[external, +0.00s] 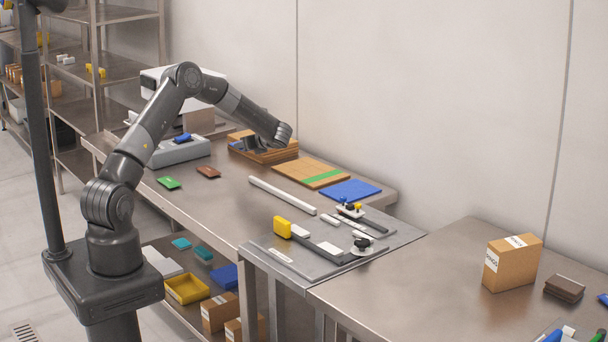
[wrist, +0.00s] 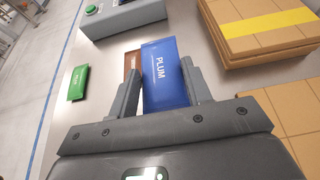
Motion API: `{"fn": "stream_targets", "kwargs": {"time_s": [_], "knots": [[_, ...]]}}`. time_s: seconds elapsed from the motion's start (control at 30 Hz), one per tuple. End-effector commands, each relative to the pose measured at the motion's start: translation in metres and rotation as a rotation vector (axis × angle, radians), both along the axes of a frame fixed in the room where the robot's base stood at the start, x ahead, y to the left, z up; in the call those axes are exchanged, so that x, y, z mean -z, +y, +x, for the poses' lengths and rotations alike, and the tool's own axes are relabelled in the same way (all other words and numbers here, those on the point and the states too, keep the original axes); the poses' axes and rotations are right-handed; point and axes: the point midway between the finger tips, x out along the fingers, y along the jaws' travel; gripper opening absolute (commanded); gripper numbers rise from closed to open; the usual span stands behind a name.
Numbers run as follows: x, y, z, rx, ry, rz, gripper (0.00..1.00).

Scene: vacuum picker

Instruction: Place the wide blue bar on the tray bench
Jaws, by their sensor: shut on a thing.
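My gripper (external: 247,144) is over the back of the long steel bench (external: 225,200), in front of a stack of tan boards. In the wrist view my gripper (wrist: 161,68) is shut on a wide blue bar (wrist: 165,78) lettered PLUM, which sits between the two fingers. In the external view only a small blue edge of the bar (external: 233,145) shows beside the gripper. I cannot tell for sure which surface is the tray bench. A flat grey tray (external: 262,243) with vacuum tools lies towards the right end of the long bench.
A green bar (external: 168,182) and a brown bar (external: 208,172) lie on the bench. A grey machine (external: 178,151) stands behind them. Tan boards (external: 268,155) and a blue mat (external: 350,190) line the back. A right-hand bench (external: 420,290) holds a carton (external: 512,264); its front left is clear.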

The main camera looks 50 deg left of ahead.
Motion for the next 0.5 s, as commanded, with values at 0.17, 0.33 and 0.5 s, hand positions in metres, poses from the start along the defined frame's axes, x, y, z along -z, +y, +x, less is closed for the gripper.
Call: {"fn": "stream_targets", "kwargs": {"time_s": [0.17,0.33,0.5], "knots": [[0.025,0.04,-0.002,-0.006,0.002,-0.001,0.19],[0.047,0.078,-0.001,-0.004,0.002,0.0,0.19],[0.061,0.102,0.0,-0.001,0.0,0.0,0.19]]}}
